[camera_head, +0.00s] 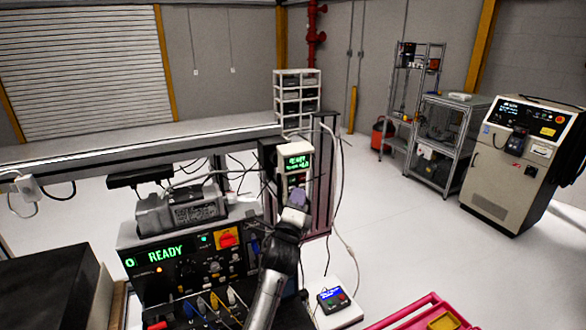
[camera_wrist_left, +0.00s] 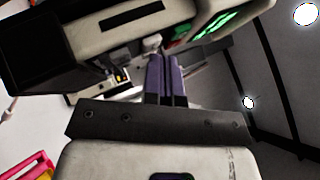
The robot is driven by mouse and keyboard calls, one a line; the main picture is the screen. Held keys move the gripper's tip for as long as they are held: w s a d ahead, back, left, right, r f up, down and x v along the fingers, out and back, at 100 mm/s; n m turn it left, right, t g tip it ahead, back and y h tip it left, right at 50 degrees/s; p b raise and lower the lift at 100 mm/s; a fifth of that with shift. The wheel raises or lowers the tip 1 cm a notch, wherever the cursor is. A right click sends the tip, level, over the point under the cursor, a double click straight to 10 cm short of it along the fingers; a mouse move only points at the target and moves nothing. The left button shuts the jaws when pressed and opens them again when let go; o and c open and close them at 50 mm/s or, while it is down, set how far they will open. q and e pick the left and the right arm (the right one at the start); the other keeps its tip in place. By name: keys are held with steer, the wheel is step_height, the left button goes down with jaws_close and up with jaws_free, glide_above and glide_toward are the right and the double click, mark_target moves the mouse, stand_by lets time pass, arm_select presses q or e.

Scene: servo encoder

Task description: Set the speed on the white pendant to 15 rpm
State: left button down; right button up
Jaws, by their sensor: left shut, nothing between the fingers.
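The white pendant (camera_head: 308,152) hangs on a dark post in the middle of the head view. Its small screen shows green text that looks like READY, with a smaller line below that I cannot read surely. In the left wrist view a pale housing with a green-lit screen (camera_wrist_left: 205,27) shows at the top. My right gripper is out of view.
A black control panel (camera_head: 165,276) with a green READY display and several knobs stands left of my arm. A small box with a blue screen (camera_head: 333,299) and a pink tray (camera_head: 408,311) lie to the right. A cable (camera_head: 341,190) loops right of the pendant.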

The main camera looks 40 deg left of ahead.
arm_select(q)
steer(key=shift+s+d, duration=0.2)
steer(key=shift+d, duration=0.2)
steer(key=s+d, duration=0.2)
steer(key=d, duration=0.3)
steer(key=shift+s+d, duration=0.25)
steer(key=shift+d, duration=0.05)
stand_by(1.0)
